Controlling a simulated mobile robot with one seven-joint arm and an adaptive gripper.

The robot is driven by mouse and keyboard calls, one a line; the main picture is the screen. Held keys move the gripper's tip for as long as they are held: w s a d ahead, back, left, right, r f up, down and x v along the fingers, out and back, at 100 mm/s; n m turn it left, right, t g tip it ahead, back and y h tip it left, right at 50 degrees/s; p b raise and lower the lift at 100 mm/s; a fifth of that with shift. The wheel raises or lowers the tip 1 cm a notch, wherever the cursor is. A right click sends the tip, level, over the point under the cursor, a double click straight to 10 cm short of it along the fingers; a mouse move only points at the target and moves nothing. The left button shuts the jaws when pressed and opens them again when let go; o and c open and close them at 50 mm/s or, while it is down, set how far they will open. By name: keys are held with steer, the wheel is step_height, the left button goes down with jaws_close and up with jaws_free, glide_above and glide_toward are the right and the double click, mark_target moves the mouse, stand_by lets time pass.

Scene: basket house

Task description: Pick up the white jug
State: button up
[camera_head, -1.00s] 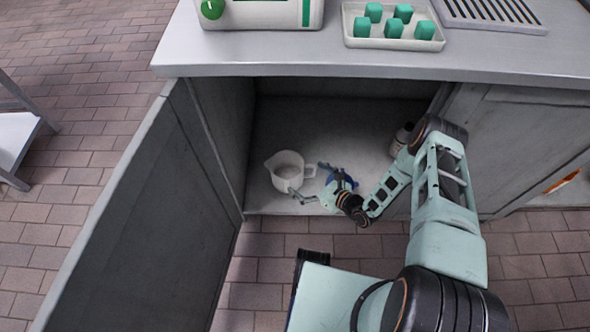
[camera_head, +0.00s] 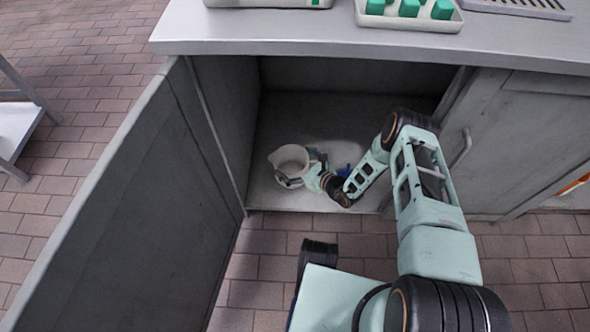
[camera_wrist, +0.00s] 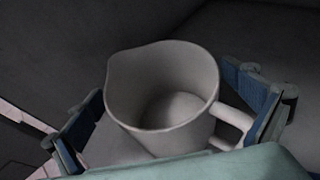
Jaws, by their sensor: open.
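The white jug (camera_head: 291,157) stands upright on the floor of the open cabinet, near its left side. My gripper (camera_head: 298,169) is at the jug, reaching in from the right. In the wrist view the jug (camera_wrist: 163,92) sits between the two open fingers of my gripper (camera_wrist: 172,112), with its spout to the upper left and its handle to the right, close to the right finger. The jug's lower part is hidden by my gripper's body. Whether either finger touches it, I cannot tell.
The cabinet door (camera_head: 110,200) stands open on the left. The countertop (camera_head: 300,38) overhangs the opening and carries a white tray (camera_head: 380,20) with several green cubes.

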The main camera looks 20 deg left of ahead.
steer(key=c, duration=1.4)
steer(key=shift+r, duration=0.15)
